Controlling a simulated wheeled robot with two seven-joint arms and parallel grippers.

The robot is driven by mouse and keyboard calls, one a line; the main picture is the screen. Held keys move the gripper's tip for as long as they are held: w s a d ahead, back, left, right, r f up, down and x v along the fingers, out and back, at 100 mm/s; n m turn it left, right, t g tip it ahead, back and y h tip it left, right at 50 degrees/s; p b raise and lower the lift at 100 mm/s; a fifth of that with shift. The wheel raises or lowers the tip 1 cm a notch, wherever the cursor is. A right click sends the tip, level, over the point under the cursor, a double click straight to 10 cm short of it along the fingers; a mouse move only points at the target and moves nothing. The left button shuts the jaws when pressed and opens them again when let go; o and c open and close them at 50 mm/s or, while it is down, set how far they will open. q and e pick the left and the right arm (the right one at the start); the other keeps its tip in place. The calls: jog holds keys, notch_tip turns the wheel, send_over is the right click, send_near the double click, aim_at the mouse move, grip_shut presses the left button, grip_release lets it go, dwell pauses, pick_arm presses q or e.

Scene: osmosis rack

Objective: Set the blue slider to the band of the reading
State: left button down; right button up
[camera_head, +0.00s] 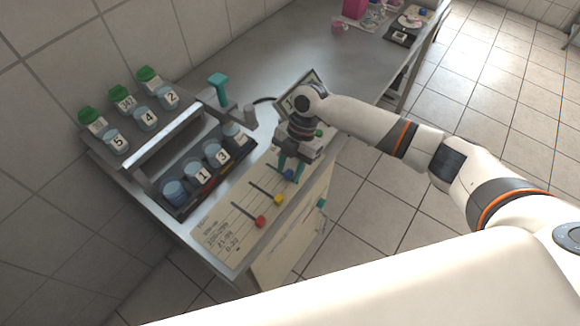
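The blue slider (288,175) is a small blue knob on a dark slot at the far right of the slider panel (233,243). My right gripper (289,172) is directly over it, pointing down. Its two teal fingers are apart, one on each side of the blue knob; whether they touch it is too small to tell. A yellow slider (278,199) and a red slider (260,221) sit on parallel slots nearer the front. Printed number bands are on the panel's left. A display (291,95) stands behind; my wrist hides most of its reading. My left gripper is not in view.
A dark tray (182,211) of numbered cups lies left of the panel, beneath a raised shelf (133,152) with more cups and green-capped bottles. A teal-handled tap (218,82) stands behind them. The bench behind the display is mostly clear, with small items at its far end.

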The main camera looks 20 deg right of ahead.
jog(key=b+v, duration=0.2)
jog(key=v, duration=0.9)
jog(key=shift+r, duration=0.4)
jog(key=shift+d, duration=0.1)
